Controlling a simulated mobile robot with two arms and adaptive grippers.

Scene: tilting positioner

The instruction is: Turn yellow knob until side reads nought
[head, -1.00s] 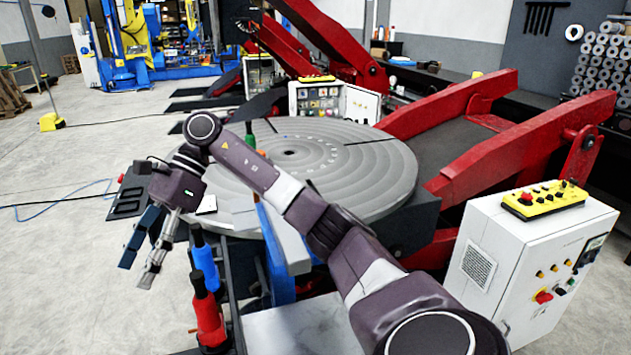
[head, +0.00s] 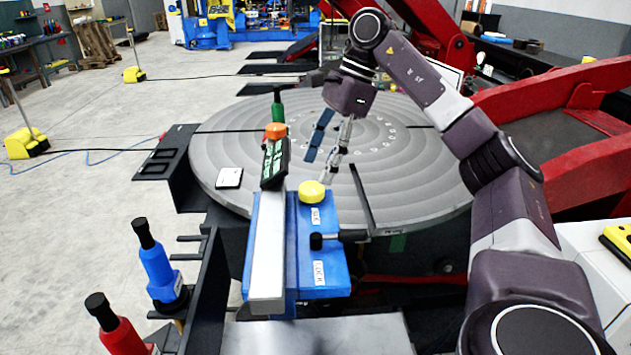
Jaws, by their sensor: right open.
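The yellow knob (head: 312,192) sits on top of a blue fixture (head: 318,250) at the near edge of the round grey table. A dark display unit with green readouts (head: 274,163) stands just left of the knob, at the end of a silver bar; its figures are too small to read. My right gripper (head: 322,165) hangs above the grey table, up and slightly right of the knob, with its fingers apart and empty. It appears apart from the knob. My left gripper is not in view.
A black lever (head: 330,240) juts from the blue fixture. Red beams rise at right.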

